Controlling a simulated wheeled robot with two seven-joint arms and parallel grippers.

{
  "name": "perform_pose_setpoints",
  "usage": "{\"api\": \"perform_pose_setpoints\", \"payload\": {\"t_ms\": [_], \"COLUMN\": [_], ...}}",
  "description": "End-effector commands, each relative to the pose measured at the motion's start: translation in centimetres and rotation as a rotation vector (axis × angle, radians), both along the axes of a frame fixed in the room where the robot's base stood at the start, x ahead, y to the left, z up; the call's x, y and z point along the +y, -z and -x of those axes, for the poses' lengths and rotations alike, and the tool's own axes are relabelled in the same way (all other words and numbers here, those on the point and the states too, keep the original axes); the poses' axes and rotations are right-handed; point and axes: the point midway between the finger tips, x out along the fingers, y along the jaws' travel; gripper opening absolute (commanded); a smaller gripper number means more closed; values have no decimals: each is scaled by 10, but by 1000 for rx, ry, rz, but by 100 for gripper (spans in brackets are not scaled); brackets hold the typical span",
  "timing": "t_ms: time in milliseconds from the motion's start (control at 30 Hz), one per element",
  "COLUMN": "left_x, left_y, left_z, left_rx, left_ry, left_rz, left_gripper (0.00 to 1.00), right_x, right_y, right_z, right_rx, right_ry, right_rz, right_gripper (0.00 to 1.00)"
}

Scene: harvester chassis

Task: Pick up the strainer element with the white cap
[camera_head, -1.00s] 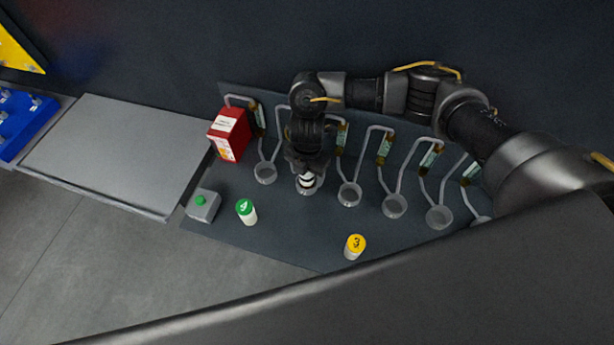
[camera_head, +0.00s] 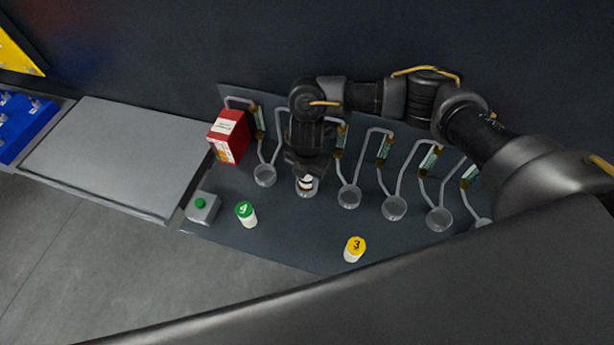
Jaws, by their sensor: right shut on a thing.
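My right gripper (camera_head: 306,172) points down at the second ring holder from the left on the dark panel. It is shut on a strainer element (camera_head: 306,184) with a white body. The element stands upright in or just over that ring holder (camera_head: 313,190). The gripper hides its top, so I cannot tell the cap's colour. A strainer element with a green cap (camera_head: 245,214) and one with a yellow cap marked 3 (camera_head: 354,249) stand on the panel nearer to me. My left gripper is not in view.
Several empty ring holders (camera_head: 349,197) with bent tubes run along the dark panel (camera_head: 290,240). A red box (camera_head: 228,137) and a grey box with a green button (camera_head: 202,207) stand at its left. A bare grey plate (camera_head: 120,150) and a blue rack (camera_head: 25,125) lie further left.

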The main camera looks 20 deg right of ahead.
Motion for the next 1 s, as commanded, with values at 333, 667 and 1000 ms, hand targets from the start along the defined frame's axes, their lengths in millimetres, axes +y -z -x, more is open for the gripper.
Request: {"api": "perform_pose_setpoints", "payload": {"t_ms": [333,667,1000], "left_x": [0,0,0], "left_y": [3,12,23], "left_z": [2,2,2], "left_rx": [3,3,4], "left_ry": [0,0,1], "left_rz": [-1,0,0], "left_gripper": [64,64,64], "right_x": [3,19,35], "right_y": [-41,-97,-123], "right_z": [7,72,126], "right_rx": [-5,-3,-2], "right_ry": [-8,-14,-5], "right_rz": [-2,2,-1], "right_gripper": [10,10,10]}}
